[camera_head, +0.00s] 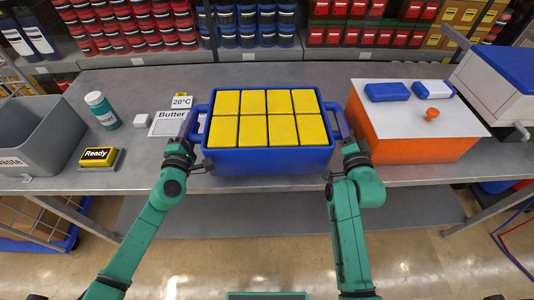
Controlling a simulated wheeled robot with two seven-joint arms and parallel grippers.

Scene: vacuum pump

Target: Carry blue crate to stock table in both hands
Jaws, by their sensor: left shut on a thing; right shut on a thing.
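The blue crate (268,163) is in the middle of the head view, packed with several yellow blocks (253,102) in two rows. It is over the front part of the grey table (150,88); I cannot tell whether it rests on the top or is held just above it. My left gripper (192,140) is shut on the crate's left handle. My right gripper (341,136) is shut on the crate's right handle. The fingertips are partly hidden by the wrists and the handles.
An orange box (412,149) with a white top stands close on the right. A grey bin (35,132), a green bottle (101,109), a "Ready" sign (98,156) and a "Butter" label (169,123) are on the left. Shelves of red and blue containers stand behind.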

